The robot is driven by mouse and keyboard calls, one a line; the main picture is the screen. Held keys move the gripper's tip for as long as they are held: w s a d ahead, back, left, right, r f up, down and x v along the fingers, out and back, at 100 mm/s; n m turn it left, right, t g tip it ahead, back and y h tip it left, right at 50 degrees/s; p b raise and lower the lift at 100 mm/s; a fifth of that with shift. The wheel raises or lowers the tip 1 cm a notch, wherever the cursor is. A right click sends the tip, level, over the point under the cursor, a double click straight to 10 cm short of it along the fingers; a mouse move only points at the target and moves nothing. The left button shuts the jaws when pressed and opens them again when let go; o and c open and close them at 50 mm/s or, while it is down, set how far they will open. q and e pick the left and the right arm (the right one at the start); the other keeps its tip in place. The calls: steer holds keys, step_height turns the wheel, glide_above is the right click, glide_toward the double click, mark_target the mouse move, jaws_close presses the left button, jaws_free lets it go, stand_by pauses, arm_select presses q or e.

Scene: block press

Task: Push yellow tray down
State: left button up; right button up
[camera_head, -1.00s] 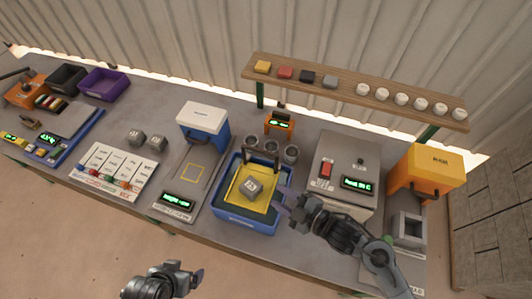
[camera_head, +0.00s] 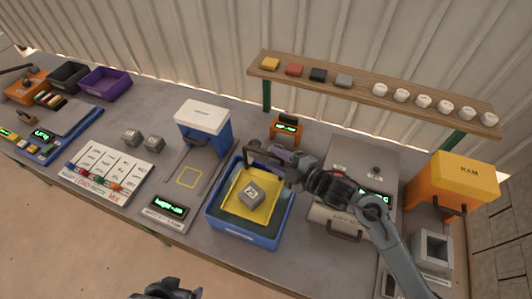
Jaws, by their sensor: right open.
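The yellow tray (camera_head: 265,185) sits inside the blue bin (camera_head: 240,233), below its rim. A grey block (camera_head: 251,196) with a marking on top lies on the tray. My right gripper (camera_head: 262,160) is open and holds nothing; it is over the back edge of the bin, behind the block. Whether it touches the tray or bin cannot be told. My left gripper (camera_head: 170,293) is only partly in view at the bottom edge, away from the bin, and its jaws cannot be made out.
A blue box with a white lid (camera_head: 203,115) stands left of the bin. A grey machine (camera_head: 352,165) stands to the right, partly behind my arm. An orange RAM box (camera_head: 458,185) is farther right. A shelf (camera_head: 360,87) with coloured blocks and white pieces hangs behind.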

mark_target(271, 157)
steer(key=shift+x, duration=2.3)
jaws_close()
